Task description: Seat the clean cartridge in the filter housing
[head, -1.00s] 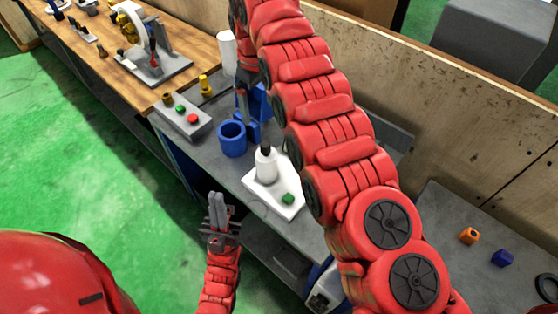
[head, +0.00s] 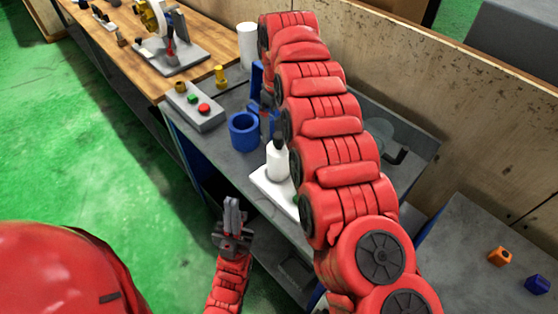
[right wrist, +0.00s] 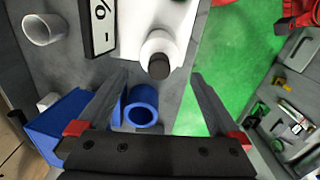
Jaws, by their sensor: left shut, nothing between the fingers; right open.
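A blue open-topped cup (head: 243,132), perhaps the filter housing, stands on the grey bench; it also shows in the right wrist view (right wrist: 143,117). A white bottle-like piece with a dark top (head: 278,163) stands on a white tray (head: 262,184); I cannot tell whether it is the cartridge. A plain white cylinder (head: 247,46) stands farther back. My right gripper (right wrist: 158,88) is open and empty, with the blue cup showing between its fingers; my arm largely hides it in the head view. My left gripper (head: 233,205) is shut and empty, left of the bench front.
A control box with coloured buttons (head: 195,108) and a yellow part (head: 220,76) stand left of the cup. A blue block-like part (right wrist: 58,127) and a framed sign (right wrist: 98,22) are near my right gripper. Green floor lies left of the bench.

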